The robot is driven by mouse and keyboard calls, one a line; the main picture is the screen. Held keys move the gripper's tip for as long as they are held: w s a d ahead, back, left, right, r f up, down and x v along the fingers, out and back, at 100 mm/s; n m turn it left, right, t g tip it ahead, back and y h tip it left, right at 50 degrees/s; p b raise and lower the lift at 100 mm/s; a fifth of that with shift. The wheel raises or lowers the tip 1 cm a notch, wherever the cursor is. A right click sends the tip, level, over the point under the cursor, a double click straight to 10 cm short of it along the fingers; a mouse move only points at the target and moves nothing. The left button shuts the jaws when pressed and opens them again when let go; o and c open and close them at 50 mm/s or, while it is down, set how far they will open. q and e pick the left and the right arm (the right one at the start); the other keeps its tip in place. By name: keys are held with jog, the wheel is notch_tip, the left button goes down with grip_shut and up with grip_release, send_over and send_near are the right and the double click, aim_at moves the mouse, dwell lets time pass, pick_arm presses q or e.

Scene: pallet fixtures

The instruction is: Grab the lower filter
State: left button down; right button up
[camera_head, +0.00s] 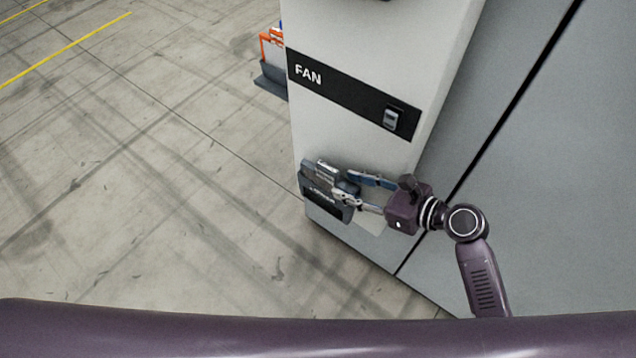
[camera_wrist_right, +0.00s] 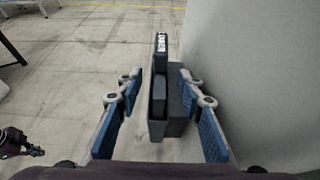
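The lower filter (camera_head: 325,204) is a dark grey box with pale lettering, low on the front of the light grey cabinet in the head view. My right gripper (camera_head: 350,188) reaches it from the right, with its fingers around or beside its front part. In the right wrist view, the filter (camera_wrist_right: 158,95) stands between the two spread blue-padded fingers of my right gripper (camera_wrist_right: 158,80). A gap shows on the left side; the right finger overlaps the box's edge, and contact there cannot be told. A small dark jointed part at lower left may be my left gripper (camera_wrist_right: 20,146).
The cabinet (camera_head: 350,130) carries a black FAN panel (camera_head: 345,90) with a switch (camera_head: 391,118) above the filter. Its wall is close on the right in the wrist view. An orange and grey object (camera_head: 271,60) stands behind. The concrete floor at left is clear.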

aim_at(327, 178)
jog(key=x, duration=0.7)
jog(key=shift+w+a, duration=0.15)
grip_shut()
